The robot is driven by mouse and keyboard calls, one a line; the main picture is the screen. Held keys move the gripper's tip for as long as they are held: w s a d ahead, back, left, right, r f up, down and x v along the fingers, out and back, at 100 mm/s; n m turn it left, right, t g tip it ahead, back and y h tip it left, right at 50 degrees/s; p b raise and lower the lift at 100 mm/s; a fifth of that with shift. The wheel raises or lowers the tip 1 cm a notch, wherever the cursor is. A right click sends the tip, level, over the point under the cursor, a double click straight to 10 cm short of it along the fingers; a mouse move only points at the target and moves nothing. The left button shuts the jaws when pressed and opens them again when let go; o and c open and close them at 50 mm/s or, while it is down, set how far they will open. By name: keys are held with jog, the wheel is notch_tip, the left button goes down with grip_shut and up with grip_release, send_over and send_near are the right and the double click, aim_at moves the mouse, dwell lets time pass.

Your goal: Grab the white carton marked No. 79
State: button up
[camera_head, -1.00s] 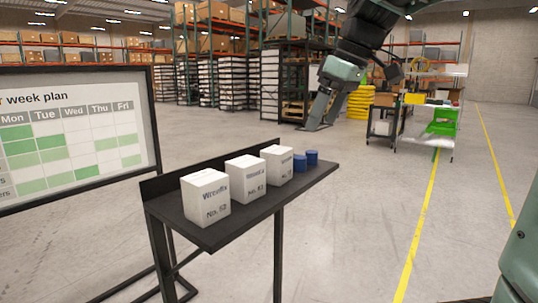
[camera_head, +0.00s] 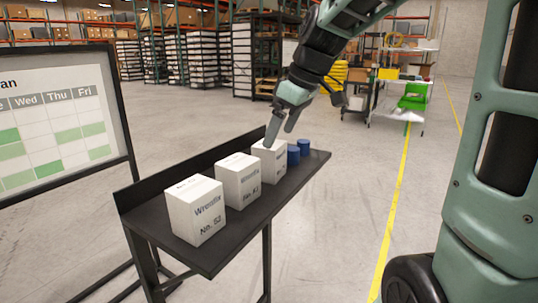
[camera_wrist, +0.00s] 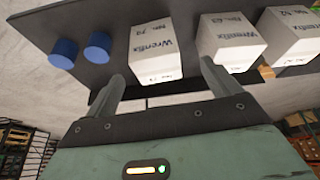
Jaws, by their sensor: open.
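Three white Wrenfix cartons stand in a row on a dark shelf. The carton at the far end, next to the blue cylinders, is the white carton No. 79 (camera_head: 268,163); its small label seems to read 79 in the wrist view (camera_wrist: 155,55). My gripper (camera_head: 280,133) is open and empty, pointing down, with its fingertips at the top of this carton in the head view. In the wrist view my gripper's fingers (camera_wrist: 162,72) lie to either side of the carton's near end. I cannot tell whether they touch it.
The middle carton (camera_head: 238,181) stands close beside it, and another carton (camera_head: 195,210) at the near end. Two blue cylinders (camera_head: 293,156) (camera_head: 304,147) stand on the other side. The dark shelf (camera_head: 217,257) has a raised back edge. A calendar board (camera_head: 60,120) stands at left.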

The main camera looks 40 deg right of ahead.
aim_at(277, 145)
jog(key=x, duration=0.3)
jog(key=shift+p, duration=0.3)
jog(key=shift+w+d+p+x, duration=0.15)
jog(key=shift+p+x, duration=0.5)
jog(key=shift+x, duration=0.7)
jog(key=shift+w+d+p+x, duration=0.15)
jog(key=shift+p+x, duration=0.45)
jog(key=shift+x, duration=0.8)
jog(key=shift+r, duration=0.1)
jog(key=c, duration=1.3)
